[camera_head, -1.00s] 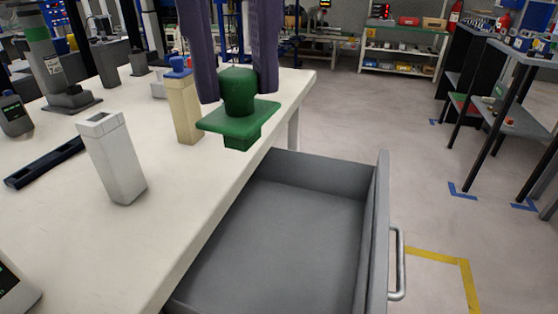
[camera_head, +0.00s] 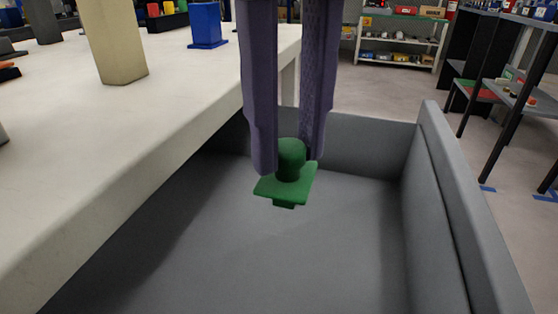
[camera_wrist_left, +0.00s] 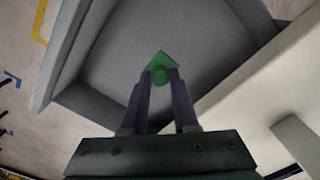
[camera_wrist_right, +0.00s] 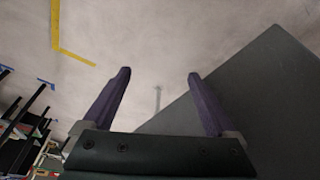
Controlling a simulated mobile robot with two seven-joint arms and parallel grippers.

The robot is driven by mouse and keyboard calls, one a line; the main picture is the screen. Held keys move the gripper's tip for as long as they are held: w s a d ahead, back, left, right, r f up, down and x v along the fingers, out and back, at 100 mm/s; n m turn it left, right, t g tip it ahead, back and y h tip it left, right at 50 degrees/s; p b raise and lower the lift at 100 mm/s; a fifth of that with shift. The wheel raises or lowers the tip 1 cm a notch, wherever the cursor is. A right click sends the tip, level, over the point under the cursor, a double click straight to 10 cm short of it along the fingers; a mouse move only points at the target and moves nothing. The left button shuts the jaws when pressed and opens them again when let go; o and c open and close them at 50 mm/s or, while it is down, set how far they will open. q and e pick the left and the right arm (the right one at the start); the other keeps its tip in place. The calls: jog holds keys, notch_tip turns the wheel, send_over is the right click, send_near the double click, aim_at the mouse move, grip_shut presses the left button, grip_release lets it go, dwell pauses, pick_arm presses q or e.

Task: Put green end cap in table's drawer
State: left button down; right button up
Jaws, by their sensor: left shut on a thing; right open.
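The green end cap (camera_head: 289,172) is held between the fingertips of my left gripper (camera_head: 290,160), with its flat plate facing down. My left gripper is shut on its round knob. The cap is over the inside of the open grey drawer (camera_head: 250,250), and I cannot tell how far it is above the floor. In the left wrist view the cap (camera_wrist_left: 161,70) shows at the fingertips over the drawer (camera_wrist_left: 195,45). My right gripper (camera_wrist_right: 160,95) is open and empty in the right wrist view, above the floor.
The white tabletop (camera_head: 150,140) lies left of the drawer, with a beige post (camera_head: 115,45) and a blue block (camera_head: 207,25) on it. The drawer is empty inside. A dark rack (camera_head: 510,80) stands at the right. Open floor lies beyond the drawer.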

pick_arm(q)
jog(key=shift+f+b, duration=1.55)
jog(key=shift+f, duration=4.85)
jog(key=shift+f, duration=0.15)
jog(key=c, duration=0.7)
grip_release()
jog(key=shift+r, duration=0.35)
notch_tip(320, 180, up, 12)
jog(key=p, duration=0.3)
jog(key=shift+f+p, duration=0.15)
jog(key=shift+p, duration=0.25)
